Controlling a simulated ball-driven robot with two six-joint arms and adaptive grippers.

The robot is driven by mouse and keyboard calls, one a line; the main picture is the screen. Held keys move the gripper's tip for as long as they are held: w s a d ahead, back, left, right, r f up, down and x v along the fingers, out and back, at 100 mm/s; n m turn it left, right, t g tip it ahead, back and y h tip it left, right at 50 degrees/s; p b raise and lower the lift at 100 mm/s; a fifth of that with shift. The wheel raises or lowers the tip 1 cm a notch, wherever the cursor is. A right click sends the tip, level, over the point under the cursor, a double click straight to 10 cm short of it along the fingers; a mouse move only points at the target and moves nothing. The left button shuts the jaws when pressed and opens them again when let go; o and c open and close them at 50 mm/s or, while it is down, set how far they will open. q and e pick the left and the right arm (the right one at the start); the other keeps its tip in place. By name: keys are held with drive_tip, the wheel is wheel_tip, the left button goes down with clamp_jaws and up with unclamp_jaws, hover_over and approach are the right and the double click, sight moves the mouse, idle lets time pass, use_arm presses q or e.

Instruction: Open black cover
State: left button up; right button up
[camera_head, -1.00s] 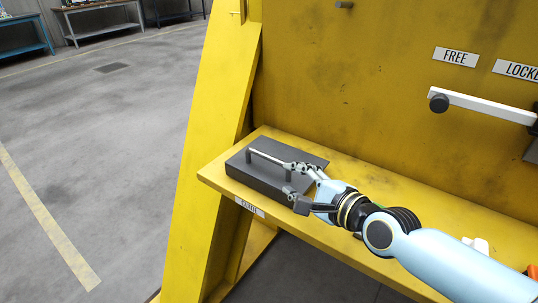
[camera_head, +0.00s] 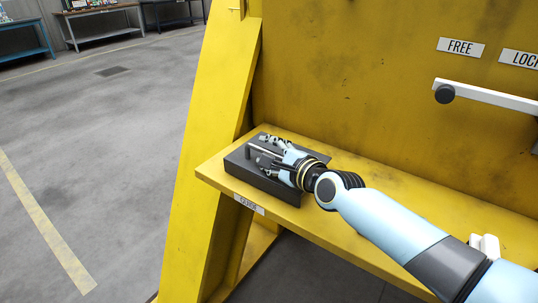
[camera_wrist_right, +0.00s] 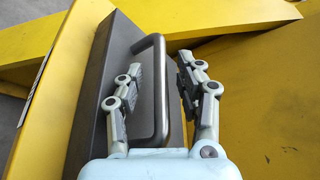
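The black cover (camera_head: 243,173) is a dark, flat box on the yellow shelf, with a label on the shelf edge in front of it. A metal bar handle (camera_wrist_right: 159,90) stands on its top. My right gripper (camera_head: 262,152) is over the cover, its fingers pointing left and hiding part of it. In the right wrist view, the cover (camera_wrist_right: 98,85) lies to the left, and the open fingers of the gripper (camera_wrist_right: 160,80) are on either side of the handle, with gaps visible. My left gripper is not in view.
The yellow shelf (camera_head: 365,187) runs right from the cover below a yellow wall. A white lever (camera_head: 490,97) with a dark knob sits on the wall under FREE and LOCKED labels. A slanted yellow post (camera_head: 215,90) stands at the left.

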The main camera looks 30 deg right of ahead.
clamp_jaws()
idle(0.3)
drive_tip(key=shift+r, duration=0.1)
